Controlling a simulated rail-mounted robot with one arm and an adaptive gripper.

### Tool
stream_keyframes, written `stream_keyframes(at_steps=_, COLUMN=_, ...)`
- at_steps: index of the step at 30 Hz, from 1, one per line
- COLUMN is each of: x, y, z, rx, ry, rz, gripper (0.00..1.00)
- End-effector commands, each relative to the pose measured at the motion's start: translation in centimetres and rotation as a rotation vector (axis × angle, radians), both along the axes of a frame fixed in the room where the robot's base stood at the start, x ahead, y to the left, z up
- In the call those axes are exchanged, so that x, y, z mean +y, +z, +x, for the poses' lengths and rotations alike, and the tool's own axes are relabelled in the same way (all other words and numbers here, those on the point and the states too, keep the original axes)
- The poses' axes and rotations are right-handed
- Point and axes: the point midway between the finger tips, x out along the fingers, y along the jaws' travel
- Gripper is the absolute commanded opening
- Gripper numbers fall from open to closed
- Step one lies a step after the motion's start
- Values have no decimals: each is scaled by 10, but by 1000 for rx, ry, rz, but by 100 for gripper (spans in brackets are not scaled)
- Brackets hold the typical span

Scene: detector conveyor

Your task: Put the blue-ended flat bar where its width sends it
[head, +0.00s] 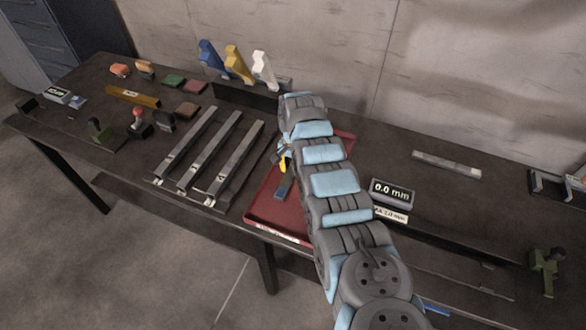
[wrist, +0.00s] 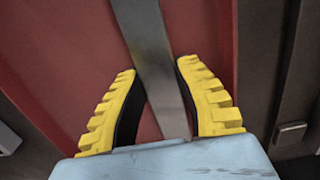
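The flat bar (head: 289,181) lies in the red tray (head: 262,208), with its blue end toward the tray's front; my arm hides much of it. In the wrist view the grey bar (wrist: 150,45) runs lengthwise between the two yellow fingers of my gripper (wrist: 157,70). My gripper is open, with red tray floor showing between the left finger and the bar. I cannot tell its height above the bar. Left of the tray are three grey channels (head: 184,143), (head: 209,150), (head: 236,158) with small labels at their front ends, too small to read.
A display (head: 392,192) reading 0.0 mm stands right of my arm, by a dark rail (head: 455,245). Another grey bar (head: 447,164) lies at the back right. Blue, yellow and white upright pieces (head: 237,64) stand behind the channels. Small blocks and stamps crowd the left table.

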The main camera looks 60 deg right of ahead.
Motion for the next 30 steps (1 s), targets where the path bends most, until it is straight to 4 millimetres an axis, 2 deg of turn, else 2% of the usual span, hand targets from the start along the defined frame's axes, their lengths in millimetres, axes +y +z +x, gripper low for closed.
stream_keyframes(at_steps=1, x=-1, y=1, z=0, rx=-1, ry=0, rz=-2, gripper=46)
stream_keyframes(at_steps=2, x=-1, y=1, z=0, rx=-1, ry=0, rz=-1, gripper=52)
stream_keyframes(at_steps=11, x=0, y=1, z=0, rx=0, ry=0, rz=0, gripper=52)
stream_keyframes(at_steps=16, x=-1, y=8, z=0, rx=0, ry=-1, rz=-1, gripper=52)
stream_keyframes(at_steps=25, x=-3, y=40, z=1, rx=-3, ry=-1, rz=-3, gripper=52)
stream_keyframes(at_steps=30, x=-4, y=65, z=1, rx=-3, ry=0, rz=-4, gripper=52)
